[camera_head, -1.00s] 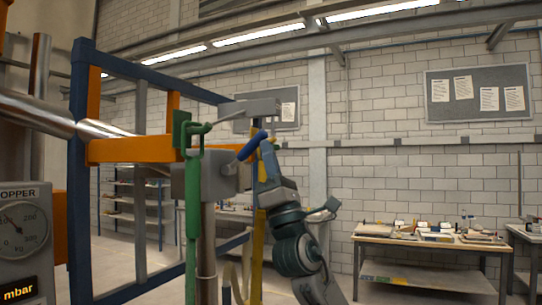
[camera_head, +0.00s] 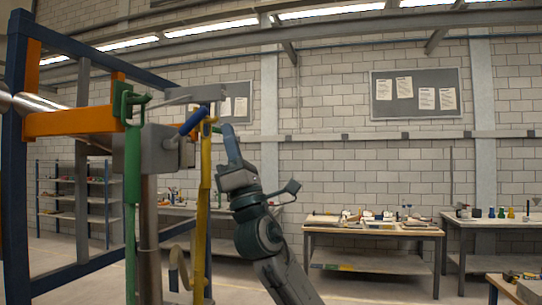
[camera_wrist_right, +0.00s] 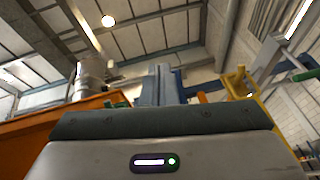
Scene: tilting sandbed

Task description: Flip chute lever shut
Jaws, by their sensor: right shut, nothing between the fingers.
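A lever with a blue grip (camera_head: 193,121) sticks out beside a grey block (camera_head: 163,152) on a post, between a green upright (camera_head: 132,190) and a yellow upright (camera_head: 205,190). I take it for the chute lever, but cannot tell for sure, nor whether it stands open or shut. My right gripper (camera_head: 229,138) is shut and empty, pointing up, to the right of the blue grip and yellow upright, apart from the grip. Its closed fingers (camera_wrist_right: 158,84) rise in the middle of the wrist view. The left gripper is not in view.
An orange beam (camera_head: 72,122) and a blue frame (camera_head: 16,150) stand at left. A grey bar (camera_head: 197,94) lies above the blue grip. Benches (camera_head: 375,229) with small items stand far behind at right. The space right of my right arm is clear.

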